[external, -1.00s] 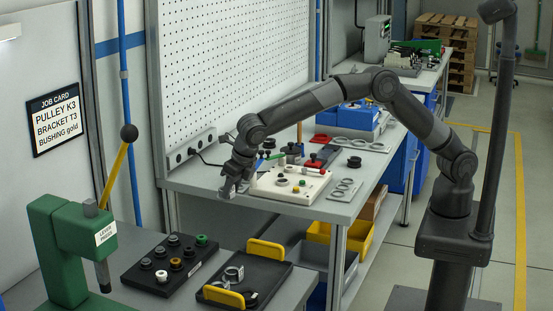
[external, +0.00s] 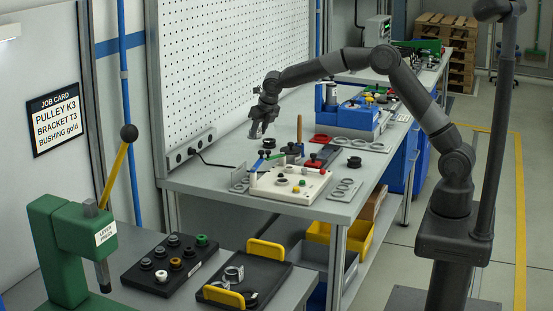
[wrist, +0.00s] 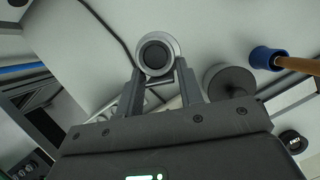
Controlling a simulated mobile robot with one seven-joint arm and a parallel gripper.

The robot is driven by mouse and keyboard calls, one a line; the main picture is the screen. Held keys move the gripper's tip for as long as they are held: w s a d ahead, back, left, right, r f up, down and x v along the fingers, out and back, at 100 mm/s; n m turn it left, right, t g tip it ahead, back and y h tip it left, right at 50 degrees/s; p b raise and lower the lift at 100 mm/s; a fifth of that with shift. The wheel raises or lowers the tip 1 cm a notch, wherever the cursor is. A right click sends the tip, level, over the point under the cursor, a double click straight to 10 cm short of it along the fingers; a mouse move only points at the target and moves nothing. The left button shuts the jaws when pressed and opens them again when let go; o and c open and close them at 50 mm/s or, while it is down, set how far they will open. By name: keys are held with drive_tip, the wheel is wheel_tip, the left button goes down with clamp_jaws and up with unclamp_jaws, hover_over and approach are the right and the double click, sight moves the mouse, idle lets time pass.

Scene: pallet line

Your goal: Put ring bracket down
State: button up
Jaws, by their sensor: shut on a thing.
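The ring bracket (wrist: 174,45) shows in the wrist view as a light metal ring around a dark centre, at the tips of my gripper's fingers (wrist: 160,75). My gripper is shut on it. In the external view my gripper (external: 261,128) points down in the air above the far left part of the workbench (external: 205,174), in front of the pegboard. The bracket is too small and dark there to make out clearly. It appears clear of the bench top.
A white fixture board (external: 309,191) with several small parts sits below and right. A grey plate with rings (external: 345,189) lies beside it. A wooden handle (external: 299,130) stands upright behind. A black tray with yellow handles (external: 272,272) is on the nearer bench.

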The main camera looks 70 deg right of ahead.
drive_tip(key=w+a+f, duration=0.1)
drive_tip(key=a+f, duration=0.1)
drive_tip(key=w+a+f, duration=0.2)
drive_tip(key=a, duration=0.1)
drive_tip(key=w+a+f, duration=0.2)
drive_tip(key=a+f, duration=0.1)
drive_tip(key=shift+f, duration=1.95)
drive_tip(key=shift+f, duration=0.1)
drive_tip(key=o, duration=1.1)
drive_tip(key=shift+c, duration=0.2)
